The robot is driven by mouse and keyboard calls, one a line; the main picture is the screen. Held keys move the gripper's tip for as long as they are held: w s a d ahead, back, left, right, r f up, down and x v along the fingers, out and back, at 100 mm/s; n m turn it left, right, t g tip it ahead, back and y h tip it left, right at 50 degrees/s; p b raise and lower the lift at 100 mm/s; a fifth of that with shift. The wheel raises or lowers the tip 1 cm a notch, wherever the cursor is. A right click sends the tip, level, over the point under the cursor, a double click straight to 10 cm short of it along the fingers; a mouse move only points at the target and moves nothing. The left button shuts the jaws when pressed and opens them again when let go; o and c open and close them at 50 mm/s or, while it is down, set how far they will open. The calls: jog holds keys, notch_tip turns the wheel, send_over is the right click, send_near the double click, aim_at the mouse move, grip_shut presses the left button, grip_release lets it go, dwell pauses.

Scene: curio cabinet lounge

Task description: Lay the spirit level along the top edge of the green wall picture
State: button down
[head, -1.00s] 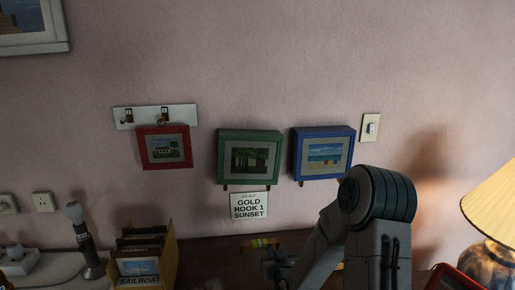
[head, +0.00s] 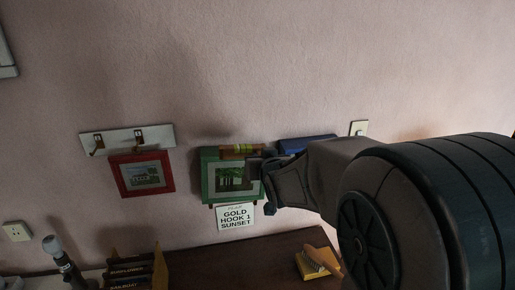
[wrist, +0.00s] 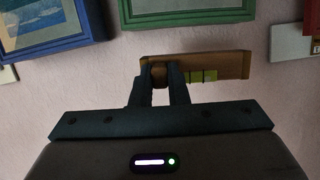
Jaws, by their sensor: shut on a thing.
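The green wall picture (head: 207,182) hangs in the middle of the wall in the head view. My gripper (head: 258,164) is shut on the spirit level (head: 238,149), a brown bar with yellow-green vials. In the head view the level overlaps the picture's top edge, running roughly along it. My gripper hides the picture's right part. In the wrist view the fingers (wrist: 161,78) grip the level (wrist: 225,64) toward its left end. There, the green frame (wrist: 185,14) is separated from the level by a strip of bare wall, so they look apart.
The blue picture (head: 306,144) is close beside my gripper, mostly hidden by my arm. The red picture (head: 115,178) hangs left, below a white hook plate (head: 100,138). A sign (head: 235,218) is below the green picture. A yellow block-like object (head: 312,264) lies on the desk. The wall above is free.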

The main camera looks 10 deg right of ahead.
jog(key=shift+w+a+f+b, duration=0.1)
jog(key=shift+w+a+b, duration=0.15)
jog(key=shift+w+b, duration=0.2)
jog(key=x, duration=0.1)
jog(key=b+x, duration=0.2)
jog(key=shift+w+a+r, duration=0.15)
jog(key=shift+w+r, duration=0.05)
jog(key=shift+r, duration=0.05)
jog(key=shift+f+b+x, duration=0.25)
jog(key=shift+b+x, duration=0.7)
jog(key=shift+x, duration=0.65)
jog(key=shift+f+b+x, duration=0.25)
jog(key=shift+b+x, duration=0.7)
jog(key=shift+x, duration=0.6)
jog(key=shift+s+f+b, duration=0.15)
jog(key=shift+f+b, duration=0.1)
jog(key=shift+b, duration=0.15)
jog(key=c, duration=1.3)
grip_release()
